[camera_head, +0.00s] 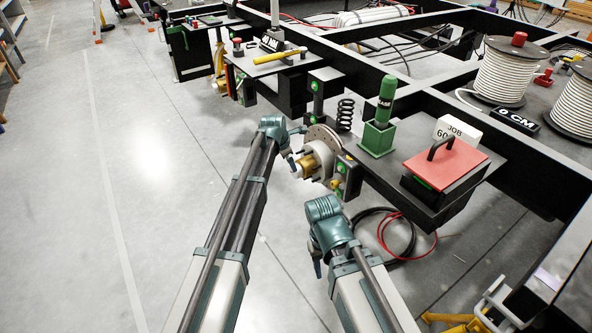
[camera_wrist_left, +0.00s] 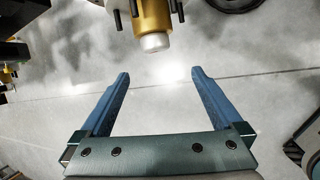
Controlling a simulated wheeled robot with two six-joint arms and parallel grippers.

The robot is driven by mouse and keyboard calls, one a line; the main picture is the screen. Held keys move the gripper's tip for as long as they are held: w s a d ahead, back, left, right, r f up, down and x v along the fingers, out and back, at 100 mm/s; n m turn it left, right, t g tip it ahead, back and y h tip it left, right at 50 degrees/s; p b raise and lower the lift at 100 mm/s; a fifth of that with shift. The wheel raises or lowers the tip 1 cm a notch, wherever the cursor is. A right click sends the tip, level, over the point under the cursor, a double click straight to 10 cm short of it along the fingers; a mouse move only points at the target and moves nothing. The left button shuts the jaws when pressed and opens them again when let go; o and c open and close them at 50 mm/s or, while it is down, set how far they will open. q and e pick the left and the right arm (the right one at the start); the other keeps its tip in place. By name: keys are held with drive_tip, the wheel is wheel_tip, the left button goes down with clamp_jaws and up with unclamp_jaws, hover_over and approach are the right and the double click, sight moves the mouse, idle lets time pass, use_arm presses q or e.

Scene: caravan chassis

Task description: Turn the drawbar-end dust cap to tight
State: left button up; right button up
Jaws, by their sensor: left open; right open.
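A gold dust cap (camera_head: 306,167) sticks out from a wheel hub with a brake disc (camera_head: 322,134) at the near side of the chassis. In the left wrist view the gold cap (camera_wrist_left: 153,14) ends in a pale silver tip and sits above and ahead of my fingers. My left gripper (camera_wrist_left: 160,74) is open and empty, its two blue fingers apart from the cap. In the head view my left gripper (camera_head: 292,152) is beside the hub, its fingers partly hidden. My right gripper (camera_head: 318,262) is below and clear of the hub, pointing down, open.
Black chassis beams run behind the hub. A coil spring (camera_head: 345,115), green grease tube (camera_head: 386,100), red-lidded box (camera_head: 446,163) and cable reels (camera_head: 505,72) stand on them. A yellow hammer (camera_head: 279,56) lies farther back. Cables lie on the floor.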

use_arm(q)
drive_tip(key=shift+n, duration=0.5)
drive_tip(key=b+x, duration=0.8)
drive_tip(key=x, duration=0.1)
drive_tip(key=w+b+x, duration=0.1)
drive_tip(key=b+x, duration=0.3)
drive_tip(key=x, duration=0.1)
drive_tip(key=shift+w+d+r, duration=0.1)
drive_tip(key=shift+w+d, duration=0.05)
drive_tip(key=shift+d, duration=0.1)
